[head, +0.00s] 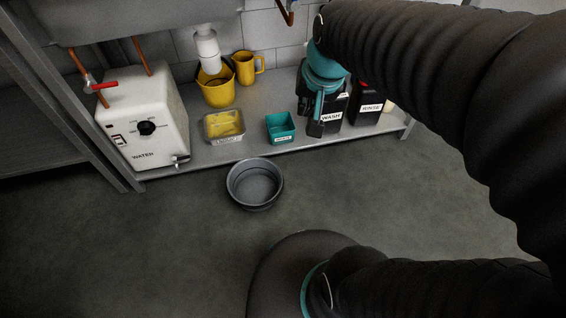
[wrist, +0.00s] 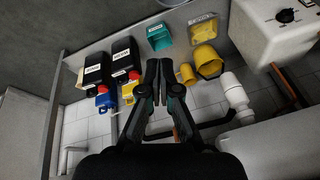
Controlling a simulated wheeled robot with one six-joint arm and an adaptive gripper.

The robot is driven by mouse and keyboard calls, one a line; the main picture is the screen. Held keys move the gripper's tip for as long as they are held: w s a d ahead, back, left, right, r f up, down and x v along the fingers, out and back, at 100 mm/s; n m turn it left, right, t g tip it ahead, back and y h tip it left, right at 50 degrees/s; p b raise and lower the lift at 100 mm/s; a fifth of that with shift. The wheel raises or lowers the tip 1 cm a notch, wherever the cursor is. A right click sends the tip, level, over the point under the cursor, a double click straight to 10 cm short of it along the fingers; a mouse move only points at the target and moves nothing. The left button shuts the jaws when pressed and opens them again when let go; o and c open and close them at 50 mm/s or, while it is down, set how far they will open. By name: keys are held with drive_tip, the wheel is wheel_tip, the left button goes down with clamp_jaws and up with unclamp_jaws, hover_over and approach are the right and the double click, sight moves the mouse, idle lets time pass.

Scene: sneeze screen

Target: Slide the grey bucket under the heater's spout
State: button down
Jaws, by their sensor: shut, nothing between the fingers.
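The grey bucket (head: 255,187) stands upright and looks empty on the floor in front of the low shelf. The heater is a white box (head: 143,118) marked WATER at the shelf's left end, with a small spout (head: 181,160) low on its front. The bucket is to the right of the spout and apart from it. My gripper (head: 316,128) is shut and empty, in front of the WASH container, away from the bucket. In the wrist view my gripper (wrist: 159,66) points over the shelf; the heater (wrist: 280,25) is at the upper right.
The metal shelf (head: 220,158) holds a clear tray (head: 224,126), a teal bin (head: 281,128), a yellow bucket (head: 217,91), a yellow jug (head: 248,68) and black WASH (head: 333,116) and RINSE (head: 370,106) containers. A white drainpipe (head: 207,50) hangs above. Floor around the grey bucket is clear.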

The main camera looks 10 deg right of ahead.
drive_tip(key=w+d+f+m+g+y+b, duration=0.15)
drive_tip(key=w+f+m, duration=0.25)
drive_tip(key=w+f, duration=0.5)
drive_tip(key=w+d+f+m+g+b, duration=0.15)
drive_tip(key=w+f+m, duration=0.35)
drive_tip(key=f, duration=0.7)
drive_tip(key=w+f+m+b, duration=0.1)
drive_tip(key=f+m, duration=0.1)
drive_tip(key=f, duration=0.9)
drive_tip(key=w+d+f+m+b, duration=0.1)
drive_tip(key=w+f+m, duration=0.1)
drive_tip(key=f, duration=1)
drive_tip(key=w+f+m+g+b, duration=0.1)
drive_tip(key=f+b, duration=0.1)
drive_tip(key=f, duration=0.9)
drive_tip(key=shift+w+d+f+m+y, duration=0.2)
drive_tip(key=shift+d+f+m+y, duration=0.05)
drive_tip(key=shift+d+f+m, duration=0.15)
drive_tip(key=a, duration=0.4)
drive_tip(key=shift+w+r, duration=0.1)
drive_tip(key=shift+r, duration=0.2)
